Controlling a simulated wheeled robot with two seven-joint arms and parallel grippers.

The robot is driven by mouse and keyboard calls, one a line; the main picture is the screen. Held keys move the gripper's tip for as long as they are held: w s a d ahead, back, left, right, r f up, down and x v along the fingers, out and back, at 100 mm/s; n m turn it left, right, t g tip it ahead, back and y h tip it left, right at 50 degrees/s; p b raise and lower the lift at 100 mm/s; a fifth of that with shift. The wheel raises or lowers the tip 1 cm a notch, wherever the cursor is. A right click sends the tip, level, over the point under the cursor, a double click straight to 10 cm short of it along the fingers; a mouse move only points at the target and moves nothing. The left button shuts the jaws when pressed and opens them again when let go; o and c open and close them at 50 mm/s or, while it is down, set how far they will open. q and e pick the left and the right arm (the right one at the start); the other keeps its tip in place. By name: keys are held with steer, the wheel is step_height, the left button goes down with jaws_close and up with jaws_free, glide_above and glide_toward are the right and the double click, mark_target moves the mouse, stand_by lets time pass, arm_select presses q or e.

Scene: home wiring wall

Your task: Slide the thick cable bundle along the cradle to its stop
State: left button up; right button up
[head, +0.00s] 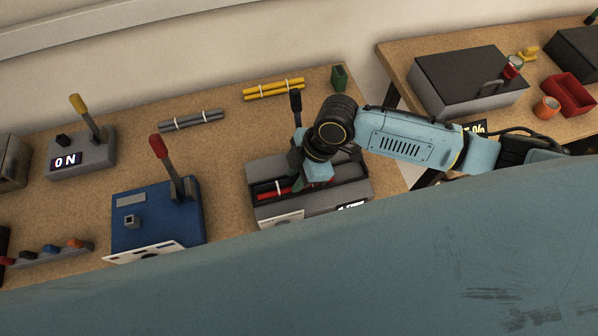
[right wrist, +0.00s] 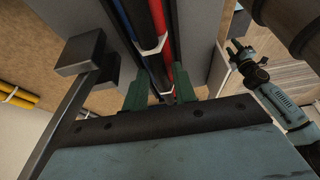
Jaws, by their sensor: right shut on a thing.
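The cradle (head: 345,197) is a long grey tray with a dark channel, near the front right of the table. The thick cable bundle lies in its channel; a red strand with a white tie (head: 268,195) shows at the left. In the right wrist view, the bundle (right wrist: 158,28) has blue, black and red strands with white ties. My right gripper (right wrist: 160,92) is shut on the bundle, one finger on each side. In the head view, it (head: 312,178) hides part of the bundle and channel. My left gripper (right wrist: 236,52) looks open and empty in the right wrist view.
A black-handled lever (head: 296,108) stands just behind the cradle. A blue box with a red lever (head: 160,210) stands to the left.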

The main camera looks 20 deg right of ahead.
steer(key=o, duration=1.1)
steer(key=shift+a, duration=0.3)
steer(key=shift+d, duration=0.1)
steer(key=shift+r, duration=0.1)
steer(key=p+v, duration=0.1)
steer(key=v, duration=1.2)
steer(key=shift+d, duration=0.1)
